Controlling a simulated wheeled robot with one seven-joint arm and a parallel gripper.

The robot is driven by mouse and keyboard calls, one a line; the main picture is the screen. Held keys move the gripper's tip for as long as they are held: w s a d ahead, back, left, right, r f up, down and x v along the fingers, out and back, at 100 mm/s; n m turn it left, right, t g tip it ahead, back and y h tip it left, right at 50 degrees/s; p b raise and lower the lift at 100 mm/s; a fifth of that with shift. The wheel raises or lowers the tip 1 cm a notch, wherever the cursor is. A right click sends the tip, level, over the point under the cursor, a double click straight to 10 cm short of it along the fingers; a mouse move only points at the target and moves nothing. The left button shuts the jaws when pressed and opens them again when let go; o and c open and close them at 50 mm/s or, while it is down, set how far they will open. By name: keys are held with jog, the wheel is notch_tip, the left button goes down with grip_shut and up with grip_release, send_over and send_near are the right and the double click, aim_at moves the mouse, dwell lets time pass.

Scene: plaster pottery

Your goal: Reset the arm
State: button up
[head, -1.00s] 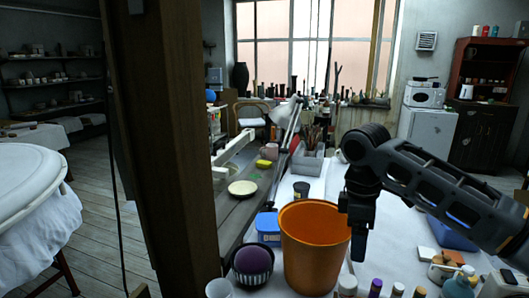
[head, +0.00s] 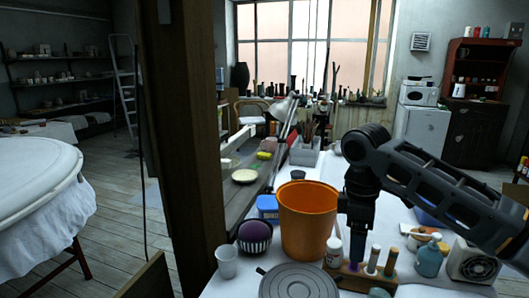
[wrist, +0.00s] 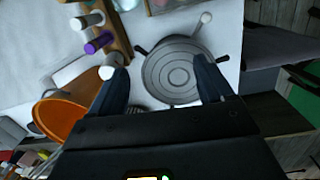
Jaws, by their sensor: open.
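My gripper (head: 357,245) hangs from my arm over the white-covered table, just right of the orange bucket. In the wrist view my gripper (wrist: 165,85) has its two dark fingers spread apart with nothing held between them. A round grey lidded pot (wrist: 172,70) lies below and beyond the fingers; it also shows at the front edge of the head view (head: 300,281). The orange bucket (head: 307,222) stands upright beside my gripper, and part of it shows at the left in the wrist view (wrist: 60,118).
A wooden rack (head: 350,278) with several bottles stands in front of my gripper. A white cup (head: 227,262), a purple ball in a striped bowl (head: 255,235) and a blue tub (head: 267,207) stand left of the bucket. A teal bottle (head: 429,259) stands to the right. A thick wooden post (head: 185,150) rises at left.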

jog(key=s+a+f+m+t+y+b, duration=0.1)
jog(key=s+a+f+y, duration=0.25)
jog(key=a+f, duration=0.45)
jog(key=s+a+f+t+y+b, duration=0.15)
jog(key=a+f+y, duration=0.25)
jog(key=a, duration=0.8)
jog(key=s+a+f+m+t+y+b, duration=0.2)
jog(key=s+a+f+m+t+y, duration=0.25)
jog(key=s, duration=0.45)
jog(key=s+d+f+m+t+h+b, duration=0.25)
jog(key=s+d+m+h, duration=0.2)
jog(key=s+d, duration=0.4)
jog(key=s+d+f+m+t+h+b, duration=0.1)
jog(key=s+d+f+m+t+h, duration=0.3)
jog(key=s, duration=0.8)
jog(key=s+d+r+h+b, duration=0.1)
jog(key=s+d+r, duration=0.3)
jog(key=s+d, duration=0.2)
jog(key=s+d+r+t+h+b, duration=0.1)
jog(key=s+d+r, duration=0.4)
jog(key=s+d, duration=0.2)
jog(key=shift+s+d+n, duration=0.25)
jog(key=shift+s+n, duration=0.05)
jog(key=shift+s, duration=0.85)
jog(key=shift+f+h, duration=0.1)
jog(key=shift+h, duration=0.15)
